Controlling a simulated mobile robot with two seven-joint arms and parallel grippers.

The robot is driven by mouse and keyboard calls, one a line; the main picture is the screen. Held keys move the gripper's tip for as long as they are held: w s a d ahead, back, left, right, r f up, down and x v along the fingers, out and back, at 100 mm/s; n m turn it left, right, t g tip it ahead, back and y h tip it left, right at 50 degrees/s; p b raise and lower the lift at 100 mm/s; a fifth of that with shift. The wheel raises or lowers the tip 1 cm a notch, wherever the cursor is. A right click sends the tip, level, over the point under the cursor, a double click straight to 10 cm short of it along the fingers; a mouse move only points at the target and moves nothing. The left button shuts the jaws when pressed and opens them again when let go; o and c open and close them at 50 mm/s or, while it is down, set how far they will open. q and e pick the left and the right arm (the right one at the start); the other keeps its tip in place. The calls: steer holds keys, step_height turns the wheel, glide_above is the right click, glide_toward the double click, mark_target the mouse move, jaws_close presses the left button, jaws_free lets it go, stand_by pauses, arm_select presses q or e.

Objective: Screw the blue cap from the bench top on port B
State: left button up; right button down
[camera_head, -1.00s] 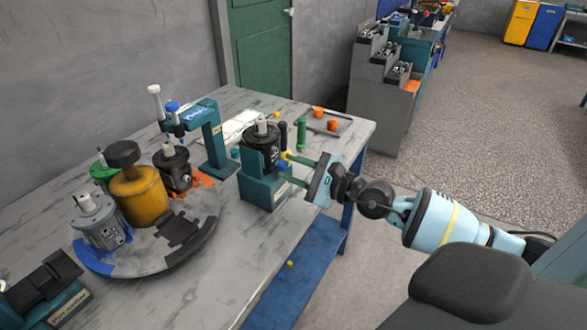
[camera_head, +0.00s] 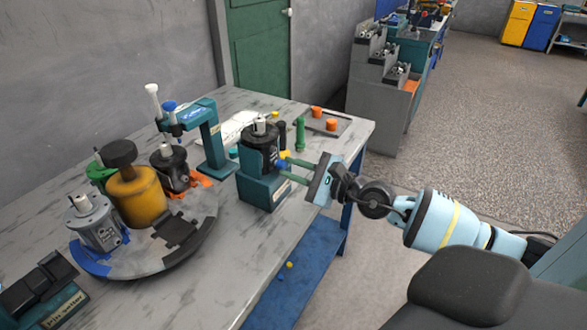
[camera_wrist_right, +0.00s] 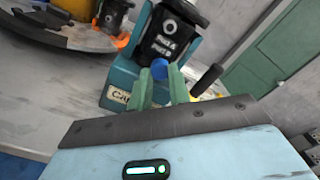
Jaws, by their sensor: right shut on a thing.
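The black motor (camera_head: 262,140) stands upright in a teal cradle (camera_head: 265,191) near the bench's right edge. My right gripper (camera_head: 281,168) reaches it from the right, with its green fingers shut on the blue cap (camera_wrist_right: 159,69). The cap sits between the fingertips in the wrist view, against or just in front of the motor's face (camera_wrist_right: 172,35), below the port A and port B lettering. Port B itself is hidden behind the cap, and I cannot tell whether the thread has caught. My left gripper is not in view.
A round turntable (camera_head: 150,262) with several motors fills the bench's left part. A teal press (camera_head: 211,140) stands behind the cradle. A tray with orange caps (camera_head: 331,124) and a green cylinder (camera_head: 300,134) lie beyond it. A yellow piece (camera_head: 285,154) is close to the fingers.

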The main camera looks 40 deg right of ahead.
steer(key=shift+f, duration=0.4)
